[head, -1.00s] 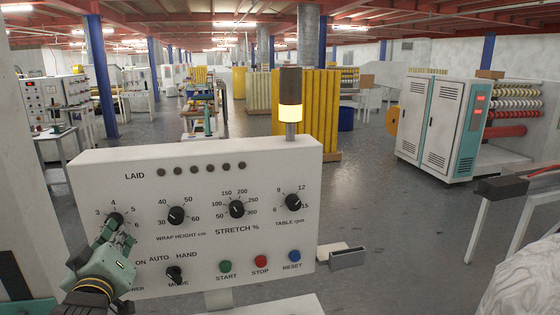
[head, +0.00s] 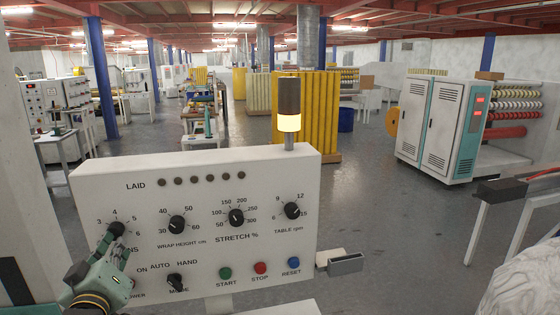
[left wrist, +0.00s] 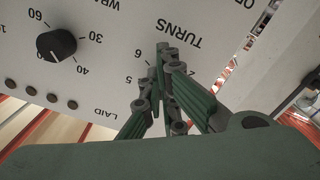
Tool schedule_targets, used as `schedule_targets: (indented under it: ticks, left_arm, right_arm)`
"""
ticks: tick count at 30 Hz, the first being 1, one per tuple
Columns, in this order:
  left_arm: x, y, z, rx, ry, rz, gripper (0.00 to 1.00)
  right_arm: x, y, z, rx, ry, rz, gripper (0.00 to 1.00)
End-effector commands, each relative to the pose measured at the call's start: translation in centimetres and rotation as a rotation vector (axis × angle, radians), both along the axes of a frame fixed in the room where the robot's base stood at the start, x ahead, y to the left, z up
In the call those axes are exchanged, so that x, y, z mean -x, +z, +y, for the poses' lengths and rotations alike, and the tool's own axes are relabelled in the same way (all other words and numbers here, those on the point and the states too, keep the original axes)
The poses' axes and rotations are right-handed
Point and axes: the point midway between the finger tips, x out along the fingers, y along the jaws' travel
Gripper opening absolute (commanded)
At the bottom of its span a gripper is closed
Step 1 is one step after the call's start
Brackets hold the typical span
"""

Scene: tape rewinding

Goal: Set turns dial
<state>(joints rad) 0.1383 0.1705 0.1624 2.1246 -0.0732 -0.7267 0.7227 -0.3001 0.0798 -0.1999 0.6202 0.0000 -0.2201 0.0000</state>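The turns dial (head: 116,229) is a round black knob at the left of the white control panel (head: 255,178). My left gripper (head: 112,242) is at this dial from below, its fingers drawn together on the knob. In the left wrist view the fingers (left wrist: 162,85) come together in front of the dial, below the TURNS lettering, and hide the knob. The dial's setting cannot be read. My right gripper is not in view.
The wrap height dial (head: 176,225), stretch dial (head: 236,217) and table dial (head: 292,211) are to the right. Below are the mode switch (head: 175,282) and the start (head: 225,273), stop (head: 260,268) and reset (head: 294,263) buttons.

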Motion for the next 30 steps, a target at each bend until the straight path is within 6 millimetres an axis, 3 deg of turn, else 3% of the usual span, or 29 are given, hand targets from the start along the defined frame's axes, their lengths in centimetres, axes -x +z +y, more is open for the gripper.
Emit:
schedule_targets:
  ticks: [30]
  left_arm:
    - [0.02, -1.07, 0.57, 0.001, 0.008, 0.008, 0.0]
  right_arm:
    - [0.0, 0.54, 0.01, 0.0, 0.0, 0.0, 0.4]
